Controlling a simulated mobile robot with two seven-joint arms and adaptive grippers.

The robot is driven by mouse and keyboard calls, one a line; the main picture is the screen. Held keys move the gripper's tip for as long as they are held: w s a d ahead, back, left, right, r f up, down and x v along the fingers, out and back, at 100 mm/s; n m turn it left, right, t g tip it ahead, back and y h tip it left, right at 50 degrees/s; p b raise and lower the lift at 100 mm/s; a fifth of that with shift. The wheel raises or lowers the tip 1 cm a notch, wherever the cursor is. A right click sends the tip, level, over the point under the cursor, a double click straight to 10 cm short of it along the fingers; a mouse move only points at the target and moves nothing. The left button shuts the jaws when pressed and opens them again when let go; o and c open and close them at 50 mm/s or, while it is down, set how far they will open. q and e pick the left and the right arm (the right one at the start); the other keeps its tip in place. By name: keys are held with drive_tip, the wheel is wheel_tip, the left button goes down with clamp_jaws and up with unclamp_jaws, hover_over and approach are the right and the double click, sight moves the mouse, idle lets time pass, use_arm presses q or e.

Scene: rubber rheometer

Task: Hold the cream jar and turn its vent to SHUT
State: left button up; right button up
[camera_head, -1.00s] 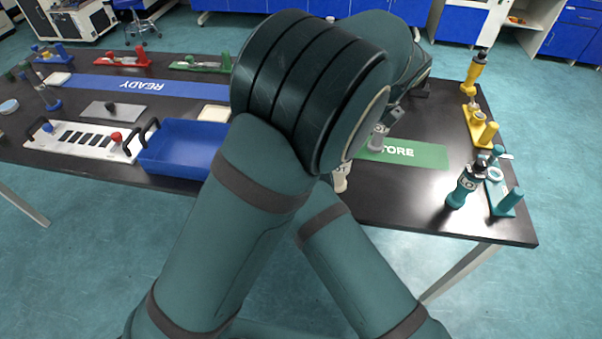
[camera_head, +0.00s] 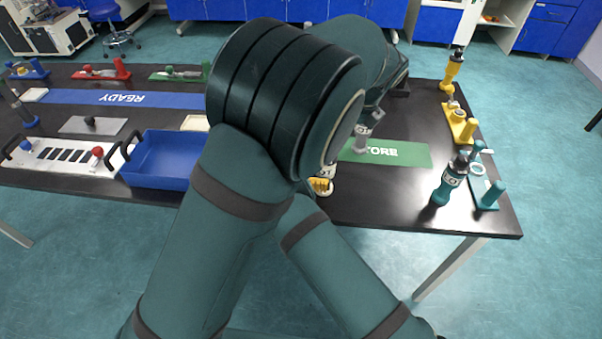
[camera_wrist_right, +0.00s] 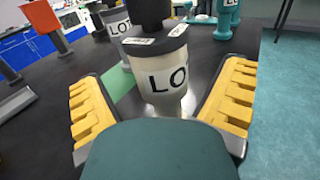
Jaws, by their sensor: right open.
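The cream jar (camera_wrist_right: 160,62) stands upright between the fingers of my right gripper (camera_wrist_right: 164,105) in the right wrist view, with visible gaps on both sides. That gripper is open, with ridged yellow pads. The jar has a "LO…" label, a dark lid and a dark knob; the small white lid markings are unreadable, so I cannot tell the vent's setting. In the head view the jar (camera_head: 327,170) is mostly hidden behind my arm, with a yellow pad of the right gripper (camera_head: 320,186) in front of it. My left gripper is not seen.
A grey jar (camera_head: 362,138) stands close behind the cream one, by the green STORE mat (camera_head: 400,153). A blue tray (camera_head: 160,170) is left. The table's front right is clear.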

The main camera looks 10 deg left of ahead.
drive_tip(key=shift+x, duration=2.3)
